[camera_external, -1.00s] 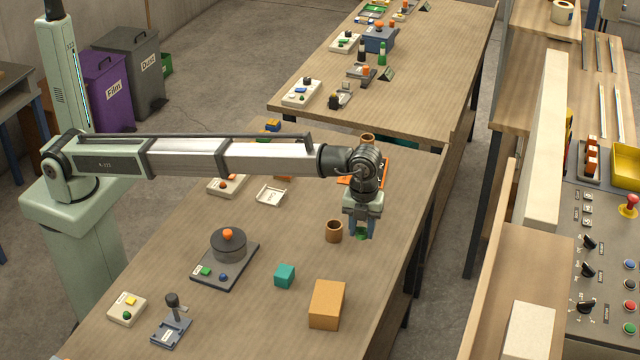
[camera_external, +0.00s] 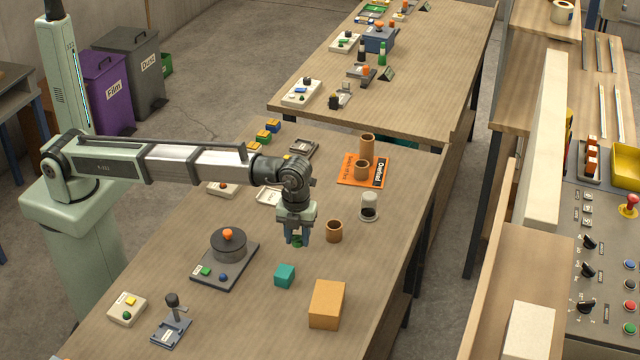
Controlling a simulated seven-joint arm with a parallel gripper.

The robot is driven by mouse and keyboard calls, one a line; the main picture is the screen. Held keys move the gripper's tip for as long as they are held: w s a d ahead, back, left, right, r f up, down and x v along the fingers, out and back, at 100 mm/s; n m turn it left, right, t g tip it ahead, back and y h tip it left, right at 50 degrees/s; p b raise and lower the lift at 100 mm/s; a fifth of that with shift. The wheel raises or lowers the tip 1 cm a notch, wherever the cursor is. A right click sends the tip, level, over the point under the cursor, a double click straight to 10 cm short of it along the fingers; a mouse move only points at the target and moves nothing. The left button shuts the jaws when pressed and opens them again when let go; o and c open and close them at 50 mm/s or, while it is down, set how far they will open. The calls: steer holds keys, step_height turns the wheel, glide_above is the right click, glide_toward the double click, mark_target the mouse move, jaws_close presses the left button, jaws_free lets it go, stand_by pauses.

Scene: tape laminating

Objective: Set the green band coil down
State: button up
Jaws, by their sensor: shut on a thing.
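My gripper (camera_external: 297,240) is over the middle of the near wooden table (camera_external: 255,315), pointing down. It is shut on the green band coil (camera_external: 297,241), a small dark green piece between the fingertips and mostly hidden by them. The coil is just above or at the table top; I cannot tell whether it touches. A brown open cup (camera_external: 334,231) stands just right of my gripper. A teal cube (camera_external: 284,275) lies in front of it.
An orange-tan block (camera_external: 327,304) sits at the front right. A round dark device with an orange knob (camera_external: 228,244) stands to the left. Behind are a glass jar (camera_external: 369,206) and an orange sheet (camera_external: 352,180) with brown tubes. Bare table lies between the block and the lever device (camera_external: 172,321).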

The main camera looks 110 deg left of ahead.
mark_target(298, 259)
steer(key=shift+f, duration=2.55)
steer(key=o, duration=1)
steer(key=shift+f, duration=0.1)
step_height(298, 259, up, 12)
steer(key=shift+r, duration=0.15)
